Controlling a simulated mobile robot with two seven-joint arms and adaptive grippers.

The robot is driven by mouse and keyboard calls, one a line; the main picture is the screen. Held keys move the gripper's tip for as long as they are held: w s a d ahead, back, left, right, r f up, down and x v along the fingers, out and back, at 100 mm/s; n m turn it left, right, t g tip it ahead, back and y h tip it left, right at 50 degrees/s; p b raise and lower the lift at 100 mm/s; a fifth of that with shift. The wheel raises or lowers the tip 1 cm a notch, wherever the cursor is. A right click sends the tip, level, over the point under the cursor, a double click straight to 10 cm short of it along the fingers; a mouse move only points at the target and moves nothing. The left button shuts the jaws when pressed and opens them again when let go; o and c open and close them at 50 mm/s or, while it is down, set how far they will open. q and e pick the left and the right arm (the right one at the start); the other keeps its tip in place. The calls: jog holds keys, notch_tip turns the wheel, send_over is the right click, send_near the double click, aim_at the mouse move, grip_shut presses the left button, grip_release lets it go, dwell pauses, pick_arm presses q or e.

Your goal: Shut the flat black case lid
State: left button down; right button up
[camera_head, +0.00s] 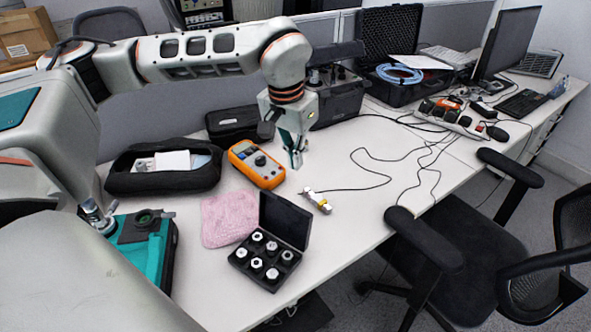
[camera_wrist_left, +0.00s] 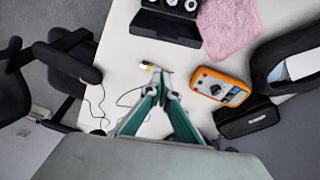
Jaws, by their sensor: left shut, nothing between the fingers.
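The flat black case (camera_head: 243,256) lies on the white table with several round silver pieces in its base. Its lid (camera_head: 286,217) stands open, raised on the side facing the multimeter and sensor. In the left wrist view the lid (camera_wrist_left: 165,27) shows at the top, with part of the base behind it. My left gripper (camera_head: 297,160) is shut and empty, in the air behind the case and apart from it. In the left wrist view its teal fingers (camera_wrist_left: 163,93) meet at the tips, below the lid. My right gripper is not in view.
A pink cloth (camera_head: 229,218) lies left of the case. Behind are an orange multimeter (camera_head: 257,163) and an open black pouch (camera_head: 163,180). A small silver sensor (camera_head: 317,201) with a cable lies near the lid. A chair (camera_head: 430,245) stands at the table's right edge.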

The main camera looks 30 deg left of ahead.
pick_arm(q)
notch_tip(320, 180, down, 8)
jog(key=s, duration=0.2)
jog(key=shift+s+b, duration=0.3)
jog(key=shift+b, duration=0.15)
dwell(0.3)
